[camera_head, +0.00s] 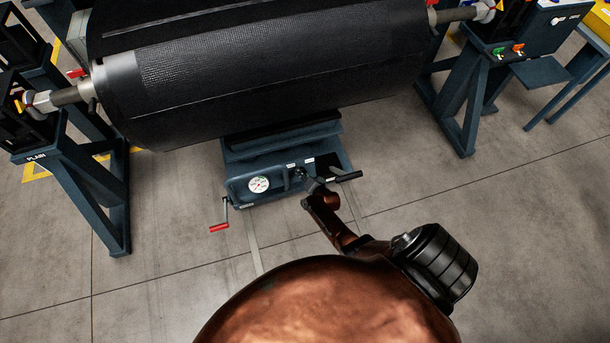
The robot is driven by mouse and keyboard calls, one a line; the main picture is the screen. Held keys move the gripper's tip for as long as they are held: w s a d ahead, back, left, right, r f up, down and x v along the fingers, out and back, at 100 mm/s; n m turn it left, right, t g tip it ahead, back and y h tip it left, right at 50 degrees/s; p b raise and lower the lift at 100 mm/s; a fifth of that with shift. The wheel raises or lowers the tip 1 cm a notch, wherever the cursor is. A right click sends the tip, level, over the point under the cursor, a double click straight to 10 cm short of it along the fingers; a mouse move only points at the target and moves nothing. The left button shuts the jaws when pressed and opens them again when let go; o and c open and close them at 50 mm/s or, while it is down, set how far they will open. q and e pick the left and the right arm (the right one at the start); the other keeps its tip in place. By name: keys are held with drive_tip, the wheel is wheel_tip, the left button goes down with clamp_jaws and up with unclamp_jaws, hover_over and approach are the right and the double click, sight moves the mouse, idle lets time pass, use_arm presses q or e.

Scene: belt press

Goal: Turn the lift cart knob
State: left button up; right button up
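The lift cart (240,195) is a dark blue unit below the big black roll. Its front panel has a round white dial gauge (259,184) and small white labels. A small dark knob-like part (300,171) shows on the panel right of the gauge, partly hidden by my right gripper. My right gripper (308,180) reaches in from the lower right and is at the panel, at or touching this part. Its fingers are too small and dark to tell open from shut. My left gripper is not in view.
The large black roll (260,65) hangs above the cart between dark blue stands (75,180). A red-handled crank (219,228) sticks out at the cart's lower left. A black handle (347,177) juts out right of my gripper. The concrete floor (160,260) in front is clear.

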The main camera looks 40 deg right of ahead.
drive_tip(key=shift+w+r+n, duration=0.2)
drive_tip(key=shift+n, duration=0.2)
idle(0.3)
drive_tip(key=o, duration=1.1)
drive_tip(key=shift+a+f, duration=0.1)
drive_tip(key=shift+s, duration=0.1)
drive_tip(key=v, duration=1.2)
drive_tip(key=shift+a, duration=0.1)
